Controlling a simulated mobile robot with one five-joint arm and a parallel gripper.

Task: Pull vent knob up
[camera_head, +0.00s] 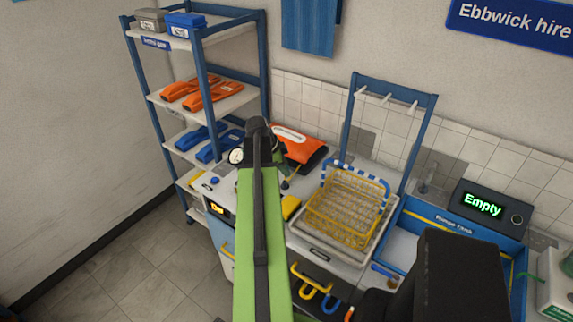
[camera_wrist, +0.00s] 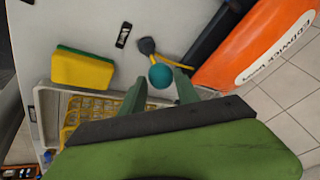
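A round teal knob (camera_wrist: 160,76), which looks like the vent knob, shows in the wrist view against the white worktop. My gripper (camera_wrist: 162,80) has its two green fingers apart, with the tips close on either side of the knob. I cannot tell whether they touch or hold it.
A yellow-green sponge (camera_wrist: 83,69) and an orange case (camera_wrist: 258,45) lie near my gripper. A yellow wire basket (camera_head: 345,210) stands right of my arm. A pressure gauge (camera_head: 236,156) sits left of it. A blue shelf rack (camera_head: 205,60) stands behind left; a display (camera_head: 484,204) reads "Empty".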

